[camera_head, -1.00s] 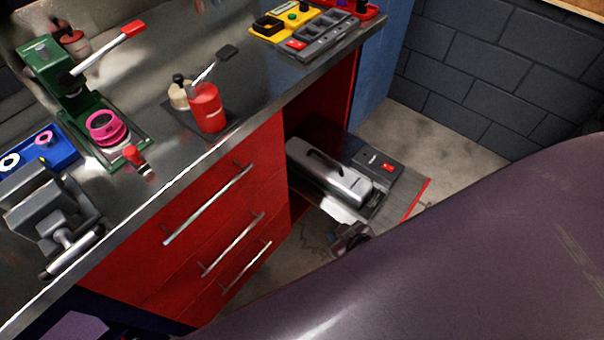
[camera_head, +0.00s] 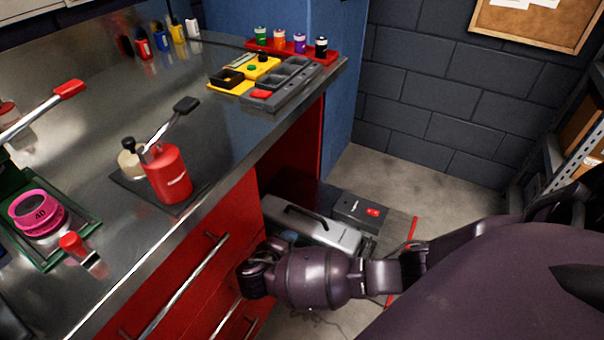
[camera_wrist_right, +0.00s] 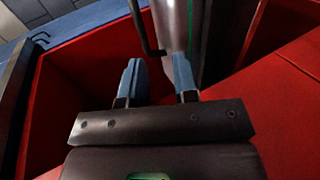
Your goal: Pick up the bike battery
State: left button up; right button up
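The bike battery (camera_head: 335,235) is a long silver case with a black handle on top. It lies on the low shelf below the bench's end in the head view, its near part hidden by my right arm. In the right wrist view the silver battery (camera_wrist_right: 180,28) runs down from the top edge with its black handle (camera_wrist_right: 144,28) beside it. My right gripper (camera_wrist_right: 158,66) is open, its two blue-grey fingers apart and pointing at the battery. The handle's end shows between the fingertips; I cannot tell whether they touch it. My left gripper is not in view.
A dark box with a red switch (camera_head: 361,211) sits beside the battery. Red drawers (camera_head: 205,290) and the steel bench top (camera_head: 215,135) are close to my right arm. Red panels (camera_wrist_right: 75,75) surround the gripper. A grey brick wall (camera_head: 430,110) stands behind.

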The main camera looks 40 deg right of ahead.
aim_at(305, 214)
jog(key=shift+h, duration=0.7)
jog(key=w+d, duration=0.1)
jog(key=d, duration=0.1)
jog(key=w+d+b, duration=0.1)
jog(key=w+d+f, duration=0.1)
jog(key=d, duration=0.1)
jog(key=shift+w+d+b, duration=0.3)
jog(key=shift+d+b, duration=0.05)
jog(key=b+x, duration=0.1)
jog(key=x, duration=0.3)
jog(key=shift+r, duration=0.1)
jog(key=shift+w+d+b, duration=0.15)
jog(key=shift+d+b, duration=0.15)
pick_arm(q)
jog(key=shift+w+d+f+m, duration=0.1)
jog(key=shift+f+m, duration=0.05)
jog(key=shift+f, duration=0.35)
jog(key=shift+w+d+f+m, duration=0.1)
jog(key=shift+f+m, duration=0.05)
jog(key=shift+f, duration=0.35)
pick_arm(e)
jog(key=shift+w+d+m, duration=0.1)
jog(key=shift+d+m, duration=0.05)
jog(key=shift+m, duration=0.15)
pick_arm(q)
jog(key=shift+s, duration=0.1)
pick_arm(e)
jog(key=shift+c, duration=0.4)
